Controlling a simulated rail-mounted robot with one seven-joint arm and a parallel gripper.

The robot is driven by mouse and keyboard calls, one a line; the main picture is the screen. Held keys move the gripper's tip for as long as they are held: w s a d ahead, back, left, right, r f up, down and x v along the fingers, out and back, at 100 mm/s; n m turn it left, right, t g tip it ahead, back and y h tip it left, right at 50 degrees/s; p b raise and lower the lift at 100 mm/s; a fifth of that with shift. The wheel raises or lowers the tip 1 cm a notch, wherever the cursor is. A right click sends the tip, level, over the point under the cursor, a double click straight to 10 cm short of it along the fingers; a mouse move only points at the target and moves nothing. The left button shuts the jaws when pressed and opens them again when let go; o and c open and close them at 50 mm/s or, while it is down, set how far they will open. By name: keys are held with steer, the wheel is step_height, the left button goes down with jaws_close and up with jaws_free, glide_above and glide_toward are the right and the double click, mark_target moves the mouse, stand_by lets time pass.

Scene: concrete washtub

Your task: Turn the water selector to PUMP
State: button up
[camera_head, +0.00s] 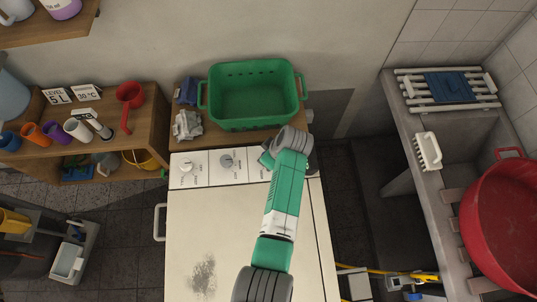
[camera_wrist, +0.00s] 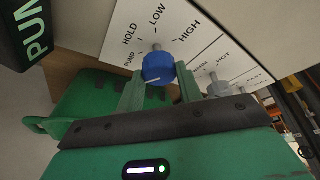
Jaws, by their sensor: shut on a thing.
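The water selector is a blue round knob (camera_wrist: 158,66) on a white panel (camera_wrist: 185,22) in the wrist view. PUMP, HOLD, LOW and HIGH are printed around it, with PUMP at the left. In the head view my green arm covers this knob and the gripper tips; the white control panel (camera_head: 207,181) shows to the left of my arm.
A grey knob (camera_wrist: 217,86) sits close to the right finger. The green basin (camera_head: 253,124) stands on a shelf behind the panel. A concrete washtub (camera_head: 419,185) with a red tub (camera_head: 500,225) is at right.

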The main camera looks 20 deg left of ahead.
steer(key=o, duration=1)
steer(key=p+v, duration=0.1)
steer(key=v, duration=0.6)
steer(key=shift+d+r+p, duration=0.15)
steer(key=shift+r+p, duration=0.15)
steer(key=shift+r, duration=0.05)
